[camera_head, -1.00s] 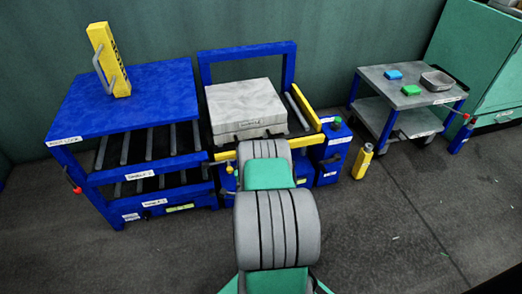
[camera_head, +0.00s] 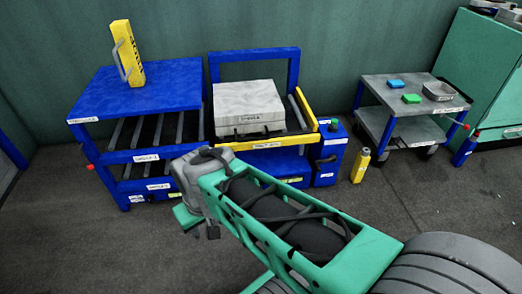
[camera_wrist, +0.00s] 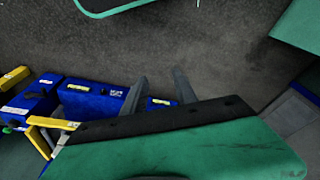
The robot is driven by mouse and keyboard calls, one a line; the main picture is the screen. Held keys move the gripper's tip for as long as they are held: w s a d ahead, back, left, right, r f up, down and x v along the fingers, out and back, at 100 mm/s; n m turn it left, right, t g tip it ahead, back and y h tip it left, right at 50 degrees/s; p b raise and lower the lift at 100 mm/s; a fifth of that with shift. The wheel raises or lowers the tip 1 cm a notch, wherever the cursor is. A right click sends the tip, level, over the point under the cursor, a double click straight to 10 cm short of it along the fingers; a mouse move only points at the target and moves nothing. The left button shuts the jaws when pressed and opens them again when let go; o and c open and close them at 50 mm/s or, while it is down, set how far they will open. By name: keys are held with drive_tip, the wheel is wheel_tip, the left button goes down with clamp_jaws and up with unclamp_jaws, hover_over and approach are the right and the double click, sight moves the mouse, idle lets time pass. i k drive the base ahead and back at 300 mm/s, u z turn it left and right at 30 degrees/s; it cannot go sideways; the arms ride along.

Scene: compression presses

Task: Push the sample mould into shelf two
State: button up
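The sample mould (camera_head: 250,106), a pale grey block with a dark handle and a label on its front, rests on the roller platform (camera_head: 309,111) inside the blue and yellow frame. Left of it stands the blue rack (camera_head: 137,90) with roller tiers. The lower tier's label (camera_head: 158,186) seems to mark shelf two, but is too small to read surely. My gripper is in front of and below the platform, clear of the mould. In the wrist view its two grey fingers (camera_wrist: 160,84) stand apart with nothing between them. The fingertips are not clear in the head view.
A yellow tool (camera_head: 128,53) stands on the rack top. A blue control box (camera_head: 328,153) and a yellow bottle (camera_head: 360,165) are right of the platform. A grey trolley (camera_head: 390,91) and green cabinet (camera_head: 488,80) stand farther right. The left foreground floor is clear.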

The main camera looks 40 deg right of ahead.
sight(243, 107)
drive_tip(key=k, duration=0.9)
drive_tip(key=u, duration=1.15)
drive_tip(key=i, duration=1.45)
drive_tip(key=z, duration=1)
drive_tip(key=i, duration=0.95)
drive_tip(key=z, duration=0.25)
